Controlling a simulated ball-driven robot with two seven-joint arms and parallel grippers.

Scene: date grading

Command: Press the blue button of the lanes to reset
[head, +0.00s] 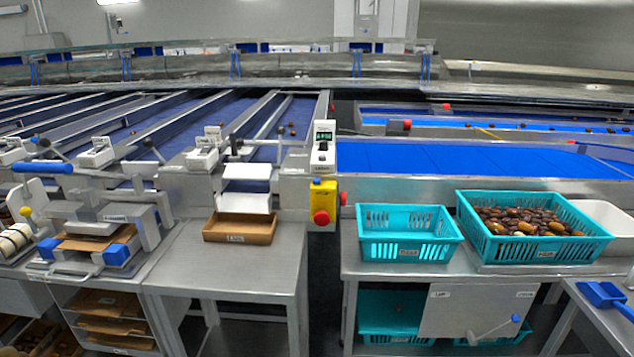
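A grey control box (322,147) with a small lit display stands at the end of the sorting lanes (180,118), near the middle of the head view. It has small dark and light controls on its front. I cannot make out a blue button on it at this size. Below it hangs a yellow box (323,190) with a red mushroom button (321,217). Neither of my grippers shows in the head view.
A brown tray (240,229) sits on the steel table below the lanes. To the right, an empty teal crate (408,233) stands beside a date-filled teal crate (535,228). A machine with blue blocks (116,254) is at left. A gap separates the two tables.

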